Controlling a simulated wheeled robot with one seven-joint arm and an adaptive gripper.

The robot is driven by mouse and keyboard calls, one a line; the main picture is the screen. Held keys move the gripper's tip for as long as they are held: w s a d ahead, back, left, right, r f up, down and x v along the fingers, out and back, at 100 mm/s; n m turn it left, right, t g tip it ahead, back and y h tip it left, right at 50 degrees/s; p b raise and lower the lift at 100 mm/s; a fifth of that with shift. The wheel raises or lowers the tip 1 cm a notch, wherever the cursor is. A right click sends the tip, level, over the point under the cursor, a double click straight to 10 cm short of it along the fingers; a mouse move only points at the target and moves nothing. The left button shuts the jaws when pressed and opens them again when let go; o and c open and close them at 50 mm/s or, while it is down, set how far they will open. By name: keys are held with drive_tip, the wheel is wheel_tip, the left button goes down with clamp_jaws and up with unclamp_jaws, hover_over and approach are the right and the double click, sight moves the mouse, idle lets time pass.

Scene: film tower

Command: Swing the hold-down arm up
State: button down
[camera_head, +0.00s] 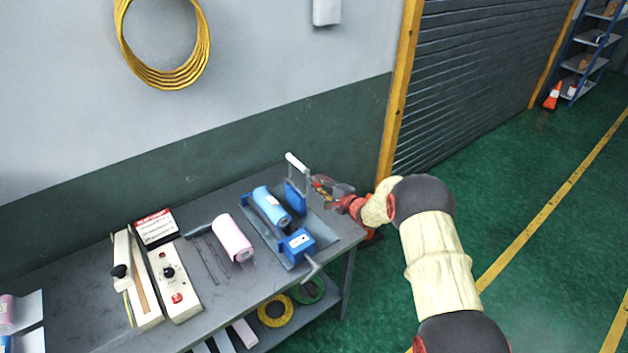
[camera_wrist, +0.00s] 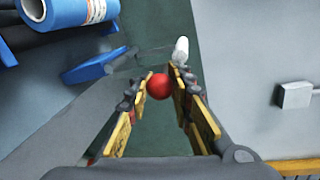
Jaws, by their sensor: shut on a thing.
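The blue film dispenser (camera_head: 299,243) stands at the right end of the grey bench with a blue film roll (camera_head: 271,206) on it. At its back right, a blue upright plate (camera_head: 296,197) and a grey bar topped by a white grip (camera_head: 297,162) stand up. The white grip also shows in the wrist view (camera_wrist: 180,51), beside the fingertips. My gripper (camera_head: 322,186) is beside the dispenser's back right end. In the wrist view its fingers are shut on a red ball knob (camera_wrist: 159,86). How the knob joins the hold-down arm is hidden.
A pink roll (camera_head: 233,238), a white box with a dial (camera_head: 174,282) and a long sealer (camera_head: 137,278) occupy the bench (camera_head: 90,299) to the left. The wall is close behind. Open green floor (camera_head: 525,190) lies to the right.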

drive_tip(key=shift+w+d+m+p, duration=0.15)
drive_tip(key=shift+d+m+p, duration=0.1)
drive_tip(key=shift+m+p, duration=0.05)
drive_tip(key=shift+f, duration=0.1)
drive_tip(key=c, duration=1.5)
unclamp_jaws()
drive_tip(key=shift+d, duration=0.1)
drive_tip(key=shift+c, duration=0.2)
drive_tip(key=v, duration=1.1)
drive_tip(key=shift+s+d, duration=0.3)
